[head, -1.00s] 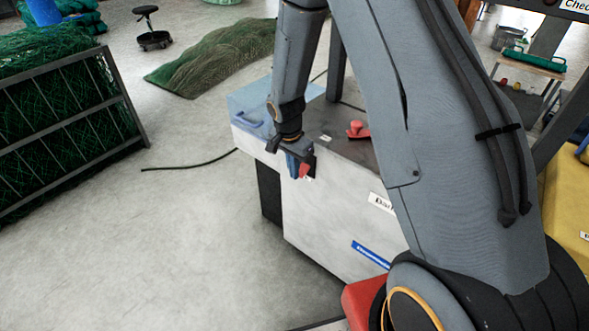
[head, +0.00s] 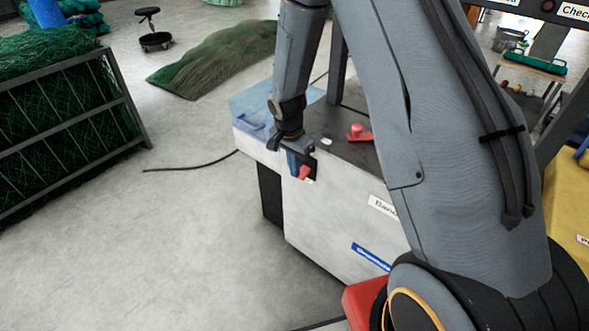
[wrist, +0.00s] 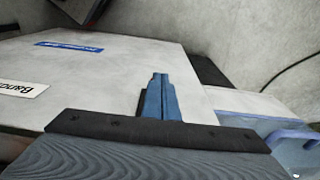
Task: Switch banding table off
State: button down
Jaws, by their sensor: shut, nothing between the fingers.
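The banding table (head: 335,225) is a pale box-shaped cabinet with a dark top, a partly hidden "Ban…" label (head: 383,206) and a blue sticker (head: 371,256). A red switch handle (head: 304,172) on a dark plate sits at the upper front of the cabinet. My gripper (head: 296,170) is shut, its blue fingers right beside the red handle; I cannot tell whether they touch it. In the wrist view the shut fingers (wrist: 160,95) lie over the pale cabinet face, and the red handle is not visible there.
A red knob-like piece (head: 357,132) sits on the dark top. A translucent blue bin (head: 250,115) adjoins the cabinet's far left. A black cable (head: 190,165) lies on the floor. A net-filled rack (head: 70,130) stands left, with clear floor between.

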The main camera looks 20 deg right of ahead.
jog(key=s+a+r, duration=0.5)
jog(key=a+r, duration=0.2)
jog(key=r, duration=0.2)
jog(key=shift+s+a+r, duration=0.25)
jog(key=shift+s+a, duration=0.1)
jog(key=shift+a, duration=0.05)
